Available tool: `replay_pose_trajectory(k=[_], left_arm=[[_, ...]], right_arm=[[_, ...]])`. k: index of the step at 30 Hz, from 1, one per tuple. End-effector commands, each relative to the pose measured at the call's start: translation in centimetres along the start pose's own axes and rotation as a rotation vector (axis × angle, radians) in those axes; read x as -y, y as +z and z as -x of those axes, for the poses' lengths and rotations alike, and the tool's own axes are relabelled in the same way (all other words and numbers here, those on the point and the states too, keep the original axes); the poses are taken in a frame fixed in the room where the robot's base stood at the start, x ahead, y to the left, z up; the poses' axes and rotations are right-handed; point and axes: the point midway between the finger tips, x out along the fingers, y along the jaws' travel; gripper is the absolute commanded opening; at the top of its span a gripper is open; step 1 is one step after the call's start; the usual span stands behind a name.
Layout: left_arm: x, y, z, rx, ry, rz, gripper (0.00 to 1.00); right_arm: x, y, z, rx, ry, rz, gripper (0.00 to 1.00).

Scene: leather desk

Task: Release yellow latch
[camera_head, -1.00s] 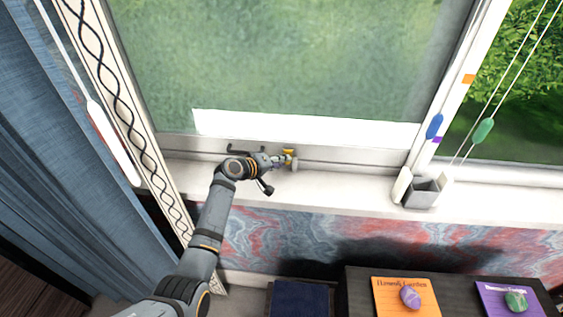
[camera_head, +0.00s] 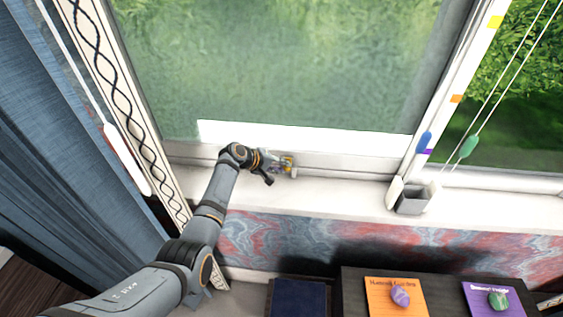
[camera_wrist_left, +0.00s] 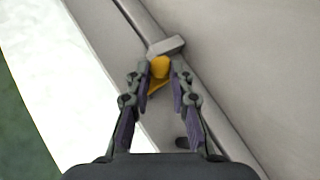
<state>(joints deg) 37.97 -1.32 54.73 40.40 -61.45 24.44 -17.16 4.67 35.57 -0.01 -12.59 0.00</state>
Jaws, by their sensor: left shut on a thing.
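The yellow latch (camera_wrist_left: 159,68) sits at the bottom rail of the window, beside a grey block (camera_wrist_left: 167,45). In the head view the latch (camera_head: 287,160) shows as a small yellow patch at the end of my left gripper (camera_head: 283,165). In the left wrist view my left gripper (camera_wrist_left: 160,75) has its fingertips on both sides of the latch and is shut on it. The fingers hide part of the latch. My right gripper is not in view.
The window sill (camera_head: 340,200) runs below the window. A grey box (camera_head: 411,199) stands on it at right, near hanging cords with a green weight (camera_head: 468,147). A blue curtain (camera_head: 60,150) hangs at left. A dark table below holds an orange card (camera_head: 395,300).

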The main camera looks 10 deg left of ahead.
Motion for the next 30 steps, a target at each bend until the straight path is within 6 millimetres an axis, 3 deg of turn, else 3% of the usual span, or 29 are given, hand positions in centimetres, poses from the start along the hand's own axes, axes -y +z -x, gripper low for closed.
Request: replay_pose_trajectory(k=[12, 29, 30], left_arm=[[-0.75, -0.18, 0.49, 0.109, -0.115, 0.115, 0.00], [-0.84, -0.19, 0.56, 0.125, -0.131, 0.133, 0.00], [-0.84, -0.19, 0.56, 0.125, -0.131, 0.132, 0.27]], right_arm=[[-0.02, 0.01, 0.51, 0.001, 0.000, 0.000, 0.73], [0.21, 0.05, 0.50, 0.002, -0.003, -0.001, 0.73], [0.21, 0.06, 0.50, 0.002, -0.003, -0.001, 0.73]])
